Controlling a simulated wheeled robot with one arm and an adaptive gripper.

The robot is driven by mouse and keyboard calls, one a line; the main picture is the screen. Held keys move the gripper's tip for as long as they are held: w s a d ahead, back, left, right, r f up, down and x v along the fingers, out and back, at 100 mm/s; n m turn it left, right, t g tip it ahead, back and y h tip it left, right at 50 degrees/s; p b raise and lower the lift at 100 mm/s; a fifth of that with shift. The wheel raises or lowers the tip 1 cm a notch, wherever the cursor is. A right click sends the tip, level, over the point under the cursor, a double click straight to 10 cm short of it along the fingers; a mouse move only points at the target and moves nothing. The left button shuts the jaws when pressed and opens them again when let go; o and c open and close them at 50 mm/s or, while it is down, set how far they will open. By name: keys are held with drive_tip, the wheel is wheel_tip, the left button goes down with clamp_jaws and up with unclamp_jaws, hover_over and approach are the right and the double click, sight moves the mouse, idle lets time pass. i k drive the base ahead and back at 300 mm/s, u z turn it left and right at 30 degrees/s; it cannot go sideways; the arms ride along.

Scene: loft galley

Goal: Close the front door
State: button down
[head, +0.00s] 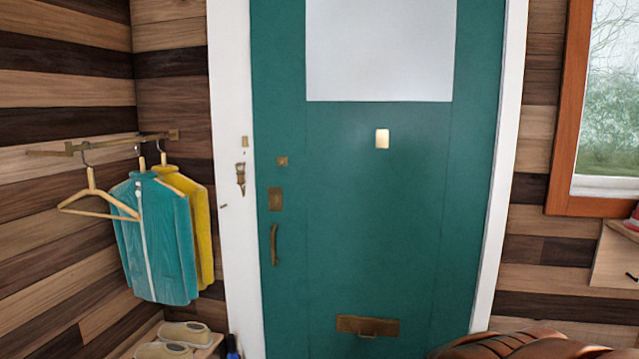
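The front door (350,240) is teal and fills the middle of the head view inside a white frame (232,150). It looks flush with the frame, and I see no clear gap along its edges; whether it is latched I cannot tell. A brass pull handle (274,245) is on its left side, with a lock plate (275,199) above it. A brass letter slot (367,326) is low on the door, and a pale pane (380,50) is at the top. A chain fitting (240,178) is on the left frame. My gripper is not in view.
Coats (160,240) and an empty hanger (98,200) hang on a wall rail at left, above shoes (172,343) on a low rack. A brown leather-like object (525,345) is at bottom right. A window (604,110) and a shelf (616,262) are at right.

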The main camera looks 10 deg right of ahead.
sight(374, 121)
drive_tip(key=z, duration=0.25)
drive_tip(key=i, duration=0.9)
drive_tip(key=u, duration=2.25)
